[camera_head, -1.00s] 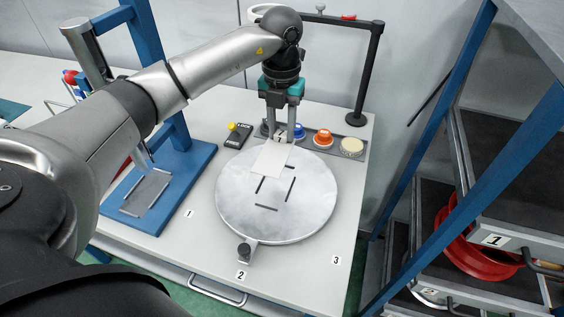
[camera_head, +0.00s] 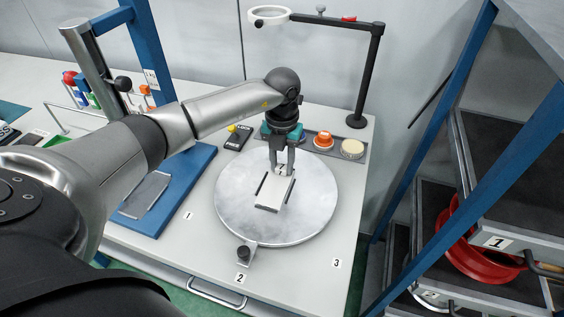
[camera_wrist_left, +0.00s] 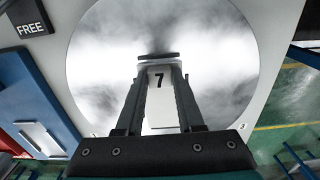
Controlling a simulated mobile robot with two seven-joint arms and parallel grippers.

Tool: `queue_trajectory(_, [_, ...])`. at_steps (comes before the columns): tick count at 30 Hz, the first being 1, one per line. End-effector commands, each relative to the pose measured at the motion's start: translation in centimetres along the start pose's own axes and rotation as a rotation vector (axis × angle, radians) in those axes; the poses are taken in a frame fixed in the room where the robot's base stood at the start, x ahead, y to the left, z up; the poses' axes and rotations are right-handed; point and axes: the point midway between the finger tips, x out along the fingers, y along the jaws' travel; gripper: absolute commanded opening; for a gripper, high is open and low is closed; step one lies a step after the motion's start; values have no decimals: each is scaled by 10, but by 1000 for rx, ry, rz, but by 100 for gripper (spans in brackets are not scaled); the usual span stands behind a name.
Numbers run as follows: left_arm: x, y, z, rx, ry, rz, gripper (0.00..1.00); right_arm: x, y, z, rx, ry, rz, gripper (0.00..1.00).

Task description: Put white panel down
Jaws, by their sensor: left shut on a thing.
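The white panel (camera_head: 271,192) is a small pale plate, with a "7" showing at its gripper end in the left wrist view (camera_wrist_left: 158,98). It is at the middle of the round grey metal disc (camera_head: 312,217), among the disc's dark slots. My left gripper (camera_head: 281,174) is shut on the panel's far end, above the disc. I cannot tell whether the panel touches the disc. In the left wrist view the two fingers (camera_wrist_left: 160,100) stand on either side of the panel. My right gripper is not in view.
Orange (camera_head: 323,140) and cream (camera_head: 352,147) buttons stand behind the disc. A black box with a yellow button (camera_head: 237,138) is at back left. A magnifier stand (camera_head: 370,80) rises at back right.

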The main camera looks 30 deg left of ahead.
Motion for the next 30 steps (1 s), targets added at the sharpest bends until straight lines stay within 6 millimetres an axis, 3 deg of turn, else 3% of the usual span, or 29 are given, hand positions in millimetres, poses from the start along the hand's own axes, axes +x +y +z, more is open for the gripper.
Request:
queue_trajectory(2, [2,0,0,0,0,0,0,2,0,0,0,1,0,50])
queue_trajectory(3, [3,0,0,0,0,0,39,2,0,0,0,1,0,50])
queue_trajectory(10, [2,0,0,-1,0,0,65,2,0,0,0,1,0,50])
queue_trajectory(20, [-1,0,0,0,0,0,67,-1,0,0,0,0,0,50])
queue_trajectory(23, [-12,0,1,0,-3,-1,67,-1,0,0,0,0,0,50])
queue_trajectory(30, [-63,0,1,1,-5,-1,67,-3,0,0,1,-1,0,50])
